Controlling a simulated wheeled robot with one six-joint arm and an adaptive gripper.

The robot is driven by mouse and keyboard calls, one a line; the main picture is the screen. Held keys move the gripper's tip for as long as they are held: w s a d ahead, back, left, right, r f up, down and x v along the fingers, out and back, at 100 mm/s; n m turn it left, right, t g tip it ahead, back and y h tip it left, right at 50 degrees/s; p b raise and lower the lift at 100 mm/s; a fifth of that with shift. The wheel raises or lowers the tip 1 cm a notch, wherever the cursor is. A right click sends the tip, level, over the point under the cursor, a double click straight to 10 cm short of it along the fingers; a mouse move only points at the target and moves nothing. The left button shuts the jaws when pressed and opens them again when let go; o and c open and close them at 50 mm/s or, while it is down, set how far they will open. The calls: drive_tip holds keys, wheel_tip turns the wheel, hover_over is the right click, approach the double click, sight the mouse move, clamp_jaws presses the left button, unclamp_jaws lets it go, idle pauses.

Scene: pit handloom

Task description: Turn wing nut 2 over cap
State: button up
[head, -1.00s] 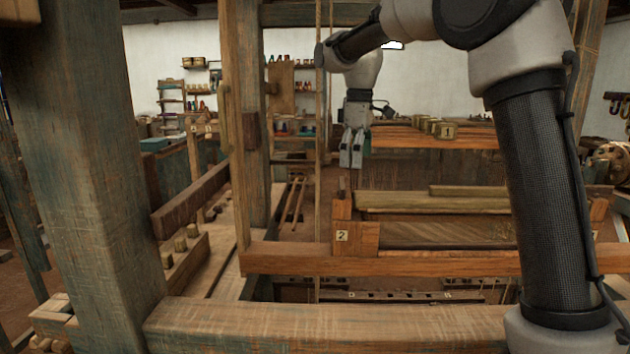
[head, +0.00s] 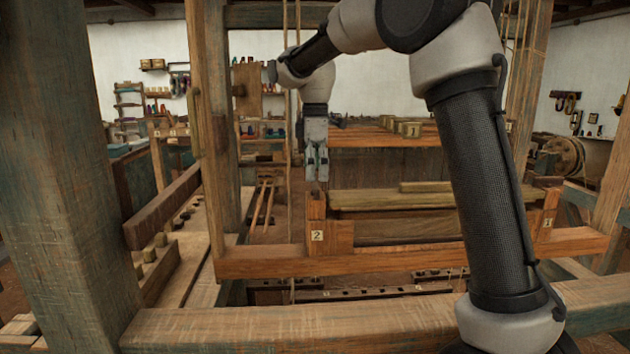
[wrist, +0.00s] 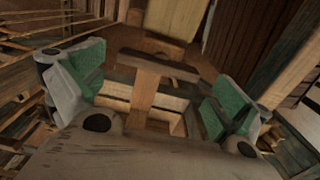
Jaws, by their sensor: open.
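The wooden post block with the label "2" (head: 317,236) stands at the left end of the loom's front beam in the head view. My gripper (head: 316,178) hangs pointing down, just above the top of this post. The wrist view shows my gripper (wrist: 155,90) open, its two green pads wide apart. Between and beyond them is a T-shaped wooden piece (wrist: 148,85), which nothing grips. I cannot make out a wing nut or a cap clearly in either view.
The front wooden beam (head: 420,247) runs right to a post labelled "3" (head: 547,223). Thick upright timbers (head: 65,180) stand at the left. A cord (head: 286,80) hangs close to my arm. A bench with small blocks (head: 400,138) is behind.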

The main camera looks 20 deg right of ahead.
drive_tip(key=shift+f, duration=1.25)
drive_tip(key=shift+c, duration=0.2)
drive_tip(key=c, duration=0.7)
drive_tip(key=shift+o, duration=0.2)
